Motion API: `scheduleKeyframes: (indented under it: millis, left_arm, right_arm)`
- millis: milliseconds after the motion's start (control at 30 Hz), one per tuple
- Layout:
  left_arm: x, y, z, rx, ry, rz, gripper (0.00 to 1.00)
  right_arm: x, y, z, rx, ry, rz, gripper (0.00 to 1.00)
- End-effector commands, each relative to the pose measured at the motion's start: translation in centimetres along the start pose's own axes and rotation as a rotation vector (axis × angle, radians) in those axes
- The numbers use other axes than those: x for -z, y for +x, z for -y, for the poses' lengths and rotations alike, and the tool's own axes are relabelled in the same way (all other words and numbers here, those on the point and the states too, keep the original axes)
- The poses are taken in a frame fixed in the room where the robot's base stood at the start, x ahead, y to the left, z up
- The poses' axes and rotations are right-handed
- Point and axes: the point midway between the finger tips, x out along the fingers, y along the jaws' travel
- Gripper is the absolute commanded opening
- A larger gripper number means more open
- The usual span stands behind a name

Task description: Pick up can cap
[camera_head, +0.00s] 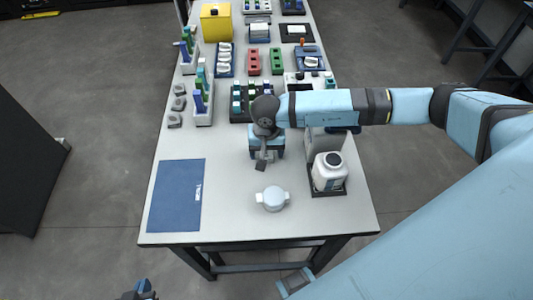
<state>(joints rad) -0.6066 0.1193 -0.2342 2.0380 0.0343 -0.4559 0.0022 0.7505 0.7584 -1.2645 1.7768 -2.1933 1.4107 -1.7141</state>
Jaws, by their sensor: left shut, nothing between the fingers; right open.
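My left gripper (142,291) is at the bottom edge, below the table front, partly cut off, shut and empty.
A blue mat (176,196) lies at the front left of the table (225,222). Racks, red holders (254,62) and a yellow box (216,22) fill the back. A grey-white device (318,142) stands behind the can. The table around the cap is clear.

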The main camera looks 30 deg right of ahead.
Motion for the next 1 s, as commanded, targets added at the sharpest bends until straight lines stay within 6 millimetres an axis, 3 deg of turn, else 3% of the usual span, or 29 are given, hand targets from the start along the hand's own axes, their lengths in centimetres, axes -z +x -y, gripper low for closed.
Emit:
scheduleKeyframes:
  millis: [300, 533, 1000]
  left_arm:
    - [0.0, 0.0, -0.1, 0.000, -0.002, 0.001, 0.00]
    - [-0.1, 0.0, 0.1, 0.000, 0.005, 0.003, 0.00]
    - [-0.2, 0.0, 0.3, 0.001, 0.009, 0.005, 0.00]
  right_arm:
    - [0.0, 0.8, 0.0, 0.000, 0.000, 0.000, 0.70]
    - [0.0, 0.8, 0.0, 0.000, 0.000, 0.000, 0.20]
    - [0.0, -0.2, 0.0, 0.002, 0.000, -0.001, 0.19]
